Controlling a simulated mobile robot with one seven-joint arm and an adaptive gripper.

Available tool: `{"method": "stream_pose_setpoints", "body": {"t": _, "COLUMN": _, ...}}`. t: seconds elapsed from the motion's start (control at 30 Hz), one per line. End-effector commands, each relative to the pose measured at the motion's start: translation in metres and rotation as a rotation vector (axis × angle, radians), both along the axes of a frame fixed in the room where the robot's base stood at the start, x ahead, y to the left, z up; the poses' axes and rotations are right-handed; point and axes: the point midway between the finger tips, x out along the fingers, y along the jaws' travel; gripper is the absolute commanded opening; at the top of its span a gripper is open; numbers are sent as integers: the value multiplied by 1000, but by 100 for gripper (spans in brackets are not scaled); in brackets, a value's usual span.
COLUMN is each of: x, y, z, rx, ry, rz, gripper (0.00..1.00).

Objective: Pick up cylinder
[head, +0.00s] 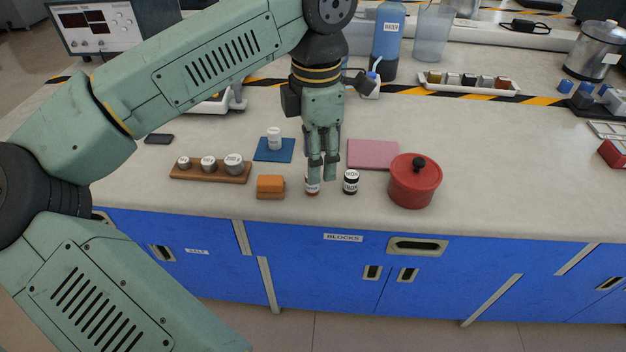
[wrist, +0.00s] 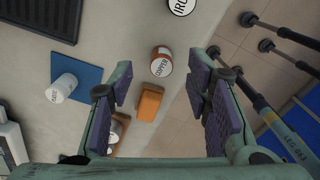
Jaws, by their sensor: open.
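Several small labelled cylinders stand on the bench. The brown copper cylinder (head: 312,188) is partly hidden behind my gripper (head: 322,172) in the head view. In the wrist view the copper cylinder (wrist: 162,61) shows its white lettered top, ahead of and between the spread fingers of my gripper (wrist: 160,84). The black iron cylinder (head: 351,182) stands just to the right; its top also shows at the wrist view's upper edge (wrist: 182,6). A white cylinder (head: 274,138) stands on a blue mat (head: 262,155). My gripper is open, pointing down, with nothing between its pads.
An orange block (head: 270,187) sits close left of the copper cylinder. A wooden holder (head: 207,177) with three metal weights lies further left. A red lidded pot (head: 414,182) stands right of the iron cylinder. A pink mat (head: 373,154) lies behind. The bench's front edge is close.

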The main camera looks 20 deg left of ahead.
Motion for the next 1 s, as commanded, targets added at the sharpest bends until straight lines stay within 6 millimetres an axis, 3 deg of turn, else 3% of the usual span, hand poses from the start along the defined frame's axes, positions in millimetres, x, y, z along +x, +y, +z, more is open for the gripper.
{"method": "stream_pose_setpoints", "body": {"t": 0.3, "x": -5, "y": 3, "z": -42, "rx": -3, "ry": 1, "rz": -2, "gripper": 45}}
{"method": "stream_pose_setpoints", "body": {"t": 0.63, "x": -5, "y": 3, "z": -50, "rx": -2, "ry": 0, "rz": -1, "gripper": 44}}
{"method": "stream_pose_setpoints", "body": {"t": 1.0, "x": -5, "y": 3, "z": -49, "rx": -2, "ry": 0, "rz": -1, "gripper": 19}}
